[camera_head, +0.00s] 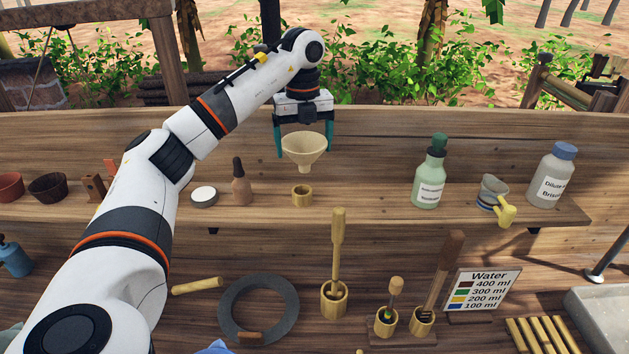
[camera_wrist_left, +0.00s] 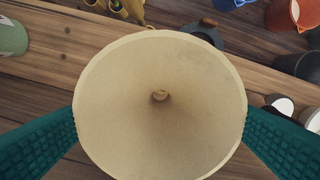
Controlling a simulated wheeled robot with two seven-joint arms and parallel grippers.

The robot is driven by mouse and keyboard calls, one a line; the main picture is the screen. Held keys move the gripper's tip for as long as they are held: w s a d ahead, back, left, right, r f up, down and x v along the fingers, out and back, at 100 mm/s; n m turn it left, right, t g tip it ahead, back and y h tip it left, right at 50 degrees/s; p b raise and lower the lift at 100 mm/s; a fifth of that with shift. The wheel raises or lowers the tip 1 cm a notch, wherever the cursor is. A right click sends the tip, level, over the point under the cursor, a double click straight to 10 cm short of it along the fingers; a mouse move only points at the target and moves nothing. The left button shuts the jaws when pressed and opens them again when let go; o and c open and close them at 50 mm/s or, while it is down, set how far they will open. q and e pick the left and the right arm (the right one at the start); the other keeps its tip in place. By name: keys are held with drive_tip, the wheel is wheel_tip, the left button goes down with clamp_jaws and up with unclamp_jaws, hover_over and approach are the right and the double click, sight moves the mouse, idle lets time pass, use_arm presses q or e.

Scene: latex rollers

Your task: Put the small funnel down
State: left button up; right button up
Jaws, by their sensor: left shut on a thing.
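The small funnel (camera_head: 303,148) is cream-coloured, with a wide cone and a short spout pointing down. My left gripper (camera_head: 305,145) is shut on the funnel's rim from both sides, with teal fingers. My right gripper is not in view.
On the shelf (camera_head: 365,205), a brown dropper bottle (camera_head: 241,185) and a white-lidded jar (camera_head: 204,197) stand left of the cup. The shelf between cup and green bottle is clear.

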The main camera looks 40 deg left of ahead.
sight(301, 171)
use_arm(q)
drive_tip(key=s+f, duration=0.2)
drive_tip(key=f, duration=0.1)
drive_tip(key=shift+p, duration=0.3)
drive_tip(key=shift+w+f+p, duration=0.2)
drive_tip(key=shift+f, duration=0.45)
drive_tip(key=shift+w+f+p, duration=0.15)
drive_tip(key=shift+w+f, duration=0.05)
drive_tip(key=shift+f, duration=0.4)
wheel_tip(301, 171, down, 2)
drive_tip(key=shift+w+f, duration=0.1)
drive_tip(key=shift+f, duration=0.1)
drive_tip(key=o, duration=0.9)
drive_tip(key=shift+c, duration=0.2)
wheel_tip(301, 171, up, 5)
drive_tip(key=shift+f+b, duration=0.15)
drive_tip(key=shift+b, duration=0.6)
wheel_tip(301, 171, up, 6)
drive_tip(key=shift+r+p, duration=0.15)
drive_tip(key=shift+p, duration=0.55)
drive_tip(key=shift+r, duration=0.65)
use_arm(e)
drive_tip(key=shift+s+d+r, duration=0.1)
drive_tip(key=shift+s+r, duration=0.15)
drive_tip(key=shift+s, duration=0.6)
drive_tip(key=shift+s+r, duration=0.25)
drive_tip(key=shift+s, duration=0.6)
